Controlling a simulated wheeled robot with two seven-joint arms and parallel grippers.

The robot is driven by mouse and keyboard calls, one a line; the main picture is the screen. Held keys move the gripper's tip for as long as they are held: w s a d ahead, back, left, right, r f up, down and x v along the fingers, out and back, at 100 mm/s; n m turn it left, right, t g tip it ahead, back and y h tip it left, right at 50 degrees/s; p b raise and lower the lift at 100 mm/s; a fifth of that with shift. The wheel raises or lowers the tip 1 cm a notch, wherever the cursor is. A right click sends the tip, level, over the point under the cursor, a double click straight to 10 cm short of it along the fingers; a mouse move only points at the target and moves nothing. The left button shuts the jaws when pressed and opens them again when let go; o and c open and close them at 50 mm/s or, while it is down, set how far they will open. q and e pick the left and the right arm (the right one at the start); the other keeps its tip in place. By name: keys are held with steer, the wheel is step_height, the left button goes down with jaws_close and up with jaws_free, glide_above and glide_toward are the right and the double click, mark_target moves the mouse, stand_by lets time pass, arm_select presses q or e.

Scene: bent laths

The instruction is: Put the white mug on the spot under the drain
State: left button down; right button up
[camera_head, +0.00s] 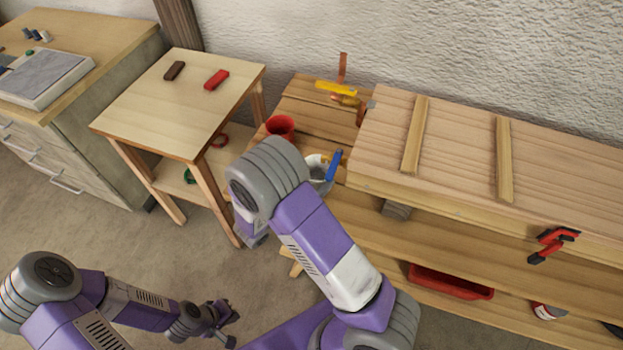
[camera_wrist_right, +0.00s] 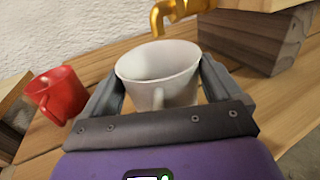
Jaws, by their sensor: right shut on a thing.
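The white mug (camera_wrist_right: 158,85) is between the two fingers of my right gripper (camera_wrist_right: 160,95), which is shut on it. The mug's open rim faces up and its inside looks empty. The brass drain spout (camera_wrist_right: 160,20) shows just beyond and above the mug's rim. I cannot tell whether the mug's base touches the bench or which spot lies beneath it. In the head view, part of the mug (camera_head: 313,161) shows beside my right arm, which hides most of my right gripper. My left gripper (camera_head: 225,322) hangs low at the front, away from the bench; its jaw opening is unclear.
A red mug (camera_head: 281,126) stands on the bench (camera_head: 302,112), left of the white mug. A long wooden box (camera_head: 455,150) fills the bench's right. A blue item (camera_head: 334,165) is close by the white mug. A small table (camera_head: 190,120) stands left.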

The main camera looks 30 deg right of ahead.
steer(key=shift+a+f, duration=0.15)
steer(key=shift+f, duration=0.2)
steer(key=shift+f+b, duration=0.3)
steer(key=shift+f, duration=0.3)
steer(key=o, duration=0.8)
steer(key=shift+r, duration=0.2)
steer(key=shift+r+p, duration=0.4)
steer(key=shift+r, duration=0.1)
steer(key=p+v, duration=0.2)
steer(key=v, duration=1)
